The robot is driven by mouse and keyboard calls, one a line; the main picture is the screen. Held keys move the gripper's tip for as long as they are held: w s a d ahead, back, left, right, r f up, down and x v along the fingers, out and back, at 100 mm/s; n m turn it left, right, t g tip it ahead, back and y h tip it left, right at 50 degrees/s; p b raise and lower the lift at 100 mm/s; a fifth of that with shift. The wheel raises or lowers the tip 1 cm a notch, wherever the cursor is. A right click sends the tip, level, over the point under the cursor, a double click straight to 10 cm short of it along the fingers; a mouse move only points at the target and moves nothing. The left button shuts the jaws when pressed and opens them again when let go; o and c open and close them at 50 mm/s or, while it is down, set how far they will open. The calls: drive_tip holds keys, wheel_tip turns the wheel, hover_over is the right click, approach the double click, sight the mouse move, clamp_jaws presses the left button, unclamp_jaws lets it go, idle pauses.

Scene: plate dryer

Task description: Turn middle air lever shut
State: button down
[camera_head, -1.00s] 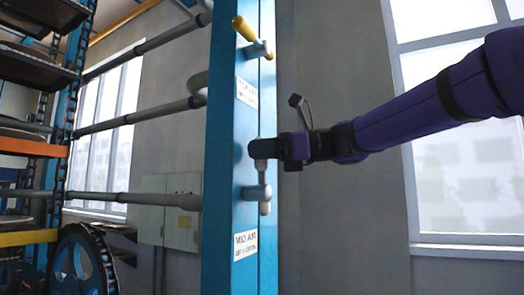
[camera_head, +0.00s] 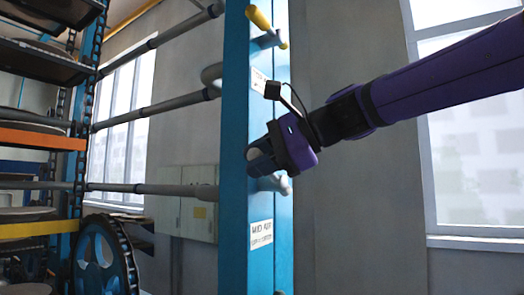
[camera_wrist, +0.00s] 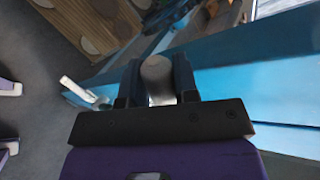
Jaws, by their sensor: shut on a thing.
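The blue post (camera_head: 236,150) stands upright at the picture's middle. Another lever with a yellow handle (camera_head: 258,17) is higher on the post, clear of my gripper.
Grey pipes (camera_head: 155,112) run left from the post to a rack with plates (camera_head: 35,140). A chain wheel (camera_head: 100,260) stands at the lower left. A grey wall cabinet (camera_head: 185,205) is behind.

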drive_tip(key=shift+s+a+f+n+t+h, duration=0.15)
drive_tip(key=shift+f+n+t+h, duration=0.25)
drive_tip(key=shift+f+n, duration=0.25)
drive_tip(key=shift+s+a+f+n+t+h, duration=0.15)
drive_tip(key=shift+f+n+t+h, duration=0.1)
drive_tip(key=shift+f+n+t, duration=0.35)
drive_tip(key=shift+s+f+n+t+h, duration=0.2)
drive_tip(key=shift+f+n+h, duration=0.2)
drive_tip(key=shift+f, duration=0.4)
drive_tip(key=shift+w, duration=0.1)
drive_tip(key=c, duration=0.9)
unclamp_jaws()
drive_tip(key=shift+o, duration=0.2)
drive_tip(key=v, duration=1)
drive_tip(key=shift+s+d, duration=0.3)
drive_tip(key=shift+r, duration=0.1)
